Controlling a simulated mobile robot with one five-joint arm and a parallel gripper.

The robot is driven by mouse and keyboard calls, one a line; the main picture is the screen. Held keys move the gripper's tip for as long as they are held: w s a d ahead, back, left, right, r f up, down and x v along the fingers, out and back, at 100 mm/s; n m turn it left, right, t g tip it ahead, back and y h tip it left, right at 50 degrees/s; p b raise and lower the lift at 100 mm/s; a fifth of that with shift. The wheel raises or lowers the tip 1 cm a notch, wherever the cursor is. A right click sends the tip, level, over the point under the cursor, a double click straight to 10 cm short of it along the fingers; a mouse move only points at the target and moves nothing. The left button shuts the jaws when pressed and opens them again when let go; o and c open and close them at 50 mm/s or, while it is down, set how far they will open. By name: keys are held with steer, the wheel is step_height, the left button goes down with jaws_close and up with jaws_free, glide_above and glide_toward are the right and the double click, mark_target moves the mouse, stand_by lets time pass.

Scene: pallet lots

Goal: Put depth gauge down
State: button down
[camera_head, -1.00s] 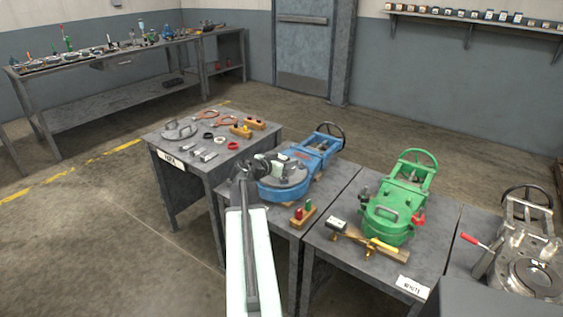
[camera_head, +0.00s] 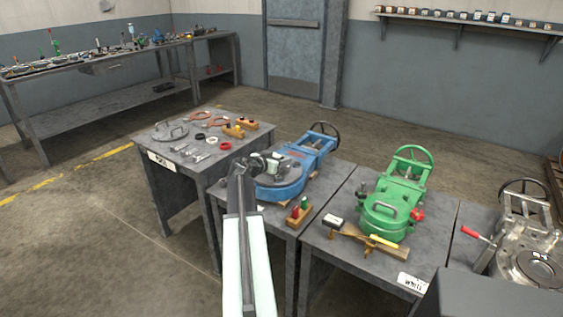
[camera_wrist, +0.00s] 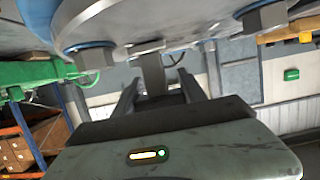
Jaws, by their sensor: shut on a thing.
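My gripper (camera_head: 244,168) is in front of the round blue-bodied valve (camera_head: 278,188) on the middle table, over its left edge as seen in the head view. In the wrist view, my gripper (camera_wrist: 158,79) is shut on a grey metal piece (camera_wrist: 152,72), which I take to be the depth gauge. A flat grey part stands between the two fingers, with a short crossbar at its end. In the head view the arm and gripper hide the gauge. I cannot tell whether it touches the valve.
The left table (camera_head: 164,161) holds a grey lid, rings and small tools. A red-and-green-knobbed wooden block (camera_head: 298,214) sits before the blue valve. A green valve (camera_head: 393,207) and a metal valve (camera_head: 525,250) stand to the right. Open floor lies at the left.

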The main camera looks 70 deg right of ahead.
steer(key=shift+f, duration=0.2)
steer(key=c, duration=0.6)
jaws_free()
steer(key=shift+r, duration=0.1)
steer(key=shift+c, duration=0.2)
steer(key=shift+r, duration=0.15)
steer(key=shift+a+r, duration=0.2)
steer(key=shift+a, duration=0.1)
steer(key=p+v, duration=0.3)
steer(key=v, duration=0.8)
steer(key=shift+a+p, duration=0.2)
steer(key=shift+p, duration=0.15)
steer(key=shift+w, duration=0.1)
